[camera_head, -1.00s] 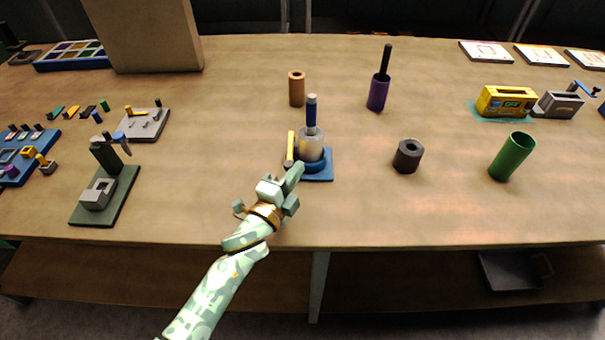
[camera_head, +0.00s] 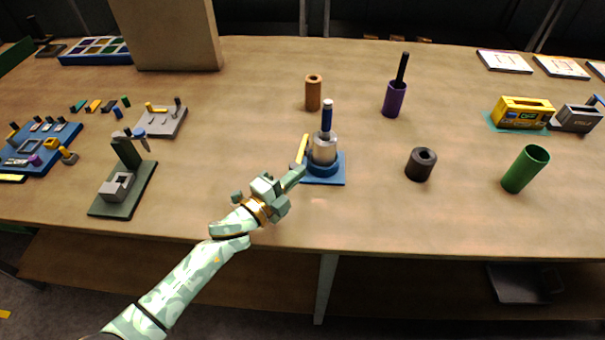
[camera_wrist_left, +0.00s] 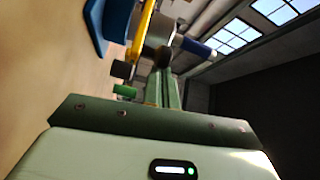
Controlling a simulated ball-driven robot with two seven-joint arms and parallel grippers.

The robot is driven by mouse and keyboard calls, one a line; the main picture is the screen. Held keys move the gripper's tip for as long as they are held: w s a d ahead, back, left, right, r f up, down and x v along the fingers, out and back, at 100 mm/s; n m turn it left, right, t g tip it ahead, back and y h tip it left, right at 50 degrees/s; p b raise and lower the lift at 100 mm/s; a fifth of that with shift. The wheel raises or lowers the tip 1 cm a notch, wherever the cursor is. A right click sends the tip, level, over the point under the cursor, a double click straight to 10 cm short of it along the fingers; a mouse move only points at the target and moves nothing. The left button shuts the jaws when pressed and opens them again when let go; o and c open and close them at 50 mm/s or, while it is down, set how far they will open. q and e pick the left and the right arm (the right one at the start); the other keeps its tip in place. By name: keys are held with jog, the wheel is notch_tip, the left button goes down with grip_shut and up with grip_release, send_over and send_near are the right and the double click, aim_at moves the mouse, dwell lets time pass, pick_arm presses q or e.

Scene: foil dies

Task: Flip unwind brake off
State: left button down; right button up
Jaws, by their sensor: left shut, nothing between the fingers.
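The unwind stand has a blue base (camera_head: 333,181), a grey metal cylinder (camera_head: 324,149) and an upright blue-handled spindle (camera_head: 327,115). A yellow lever (camera_head: 303,149) stands tilted at its left side; I take it to be the brake. My left gripper (camera_head: 297,175) is shut and empty, its tips close to the lever's lower end. Whether they touch cannot be told. In the left wrist view, the shut fingers (camera_wrist_left: 163,90) point toward the yellow lever (camera_wrist_left: 140,35), with the blue base (camera_wrist_left: 97,22) to the left and the blue handle (camera_wrist_left: 197,48) to the right. My right gripper is not in view.
A dark grey ring (camera_head: 420,164), a green tube (camera_head: 525,169), a purple holder (camera_head: 394,99) and a tan roll (camera_head: 313,93) stand around the unwind stand. A green press-like fixture (camera_head: 122,190) stands left. The table in front of the stand is clear.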

pick_arm(q)
jog(key=a+m+g+h+b, duration=0.1)
jog(key=a, duration=0.1)
jog(key=w+a+m+g+h, duration=0.1)
jog(key=a+m+g+h, duration=0.1)
jog(key=shift+w+a+f+g+h+b, duration=0.1)
jog(key=shift+a+f+g+h+b, duration=0.1)
jog(key=shift+a+g+h+b, duration=0.15)
jog(key=shift+w+a, duration=0.2)
jog(key=shift+a, duration=0.35)
jog(key=shift+w+a+r+b, duration=0.15)
jog(key=shift+a+r+b, duration=0.05)
jog(key=shift+a+b, duration=0.1)
jog(key=shift+r, duration=0.1)
